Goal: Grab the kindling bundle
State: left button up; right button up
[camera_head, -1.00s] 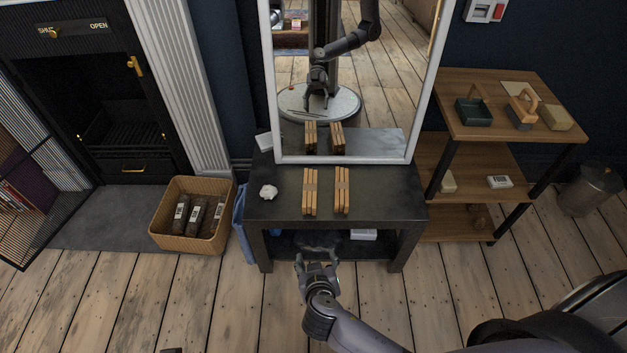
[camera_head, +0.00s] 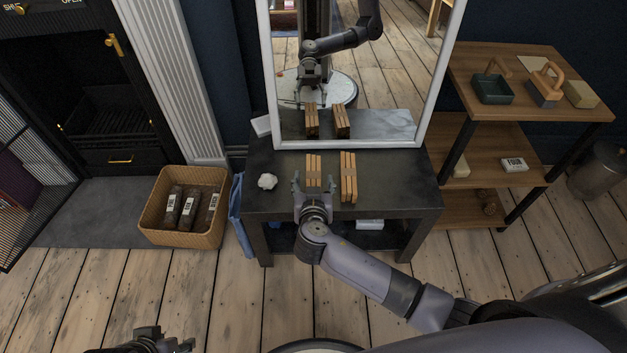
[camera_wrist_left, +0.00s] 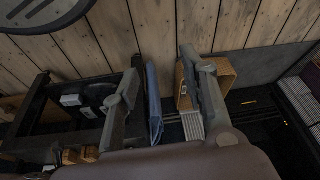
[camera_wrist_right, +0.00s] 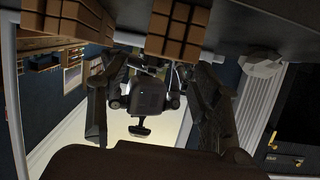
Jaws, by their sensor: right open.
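Two bundles of light wooden sticks stand on a dark table in front of a mirror. The left kindling bundle (camera_head: 313,166) is just beyond my right gripper (camera_head: 314,186), and the right bundle (camera_head: 348,178) is beside it. My right gripper is open and empty, its fingers spread at the table's front edge, pointing at the left bundle. In the right wrist view the left bundle (camera_wrist_right: 174,28) is above and between the spread fingers, with the other bundle (camera_wrist_right: 76,20) to its left. My left gripper (camera_wrist_left: 160,85) is open and empty, away from the table, low in the head view (camera_head: 163,342).
The mirror (camera_head: 355,70) stands on the dark table (camera_head: 395,180) close behind the bundles. A small white object (camera_head: 267,181) lies left of them. A wicker basket (camera_head: 182,233) is on the floor left, and a wooden shelf unit (camera_head: 530,85) stands right.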

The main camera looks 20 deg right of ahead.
aim_at(313, 172)
jog(key=shift+w+d+f, duration=0.15)
jog(key=shift+w+f, duration=0.1)
jog(key=shift+w, duration=0.25)
jog(key=b+x, duration=0.1)
jog(key=x, duration=0.3)
jog(key=shift+w+f, duration=0.25)
jog(key=shift+w, duration=0.15)
pick_arm(q)
jog(key=w+t, duration=0.1)
jog(key=w, duration=0.1)
jog(key=w+d+t, duration=0.1)
jog(key=w+r+t, duration=0.1)
jog(key=w, duration=0.1)
jog(key=shift+w+d+h, duration=0.3)
jog(key=shift+d+h, duration=0.05)
jog(key=shift+h, duration=0.05)
pick_arm(e)
jog(key=shift+c, duration=0.3)
jog(key=c, duration=1.2)
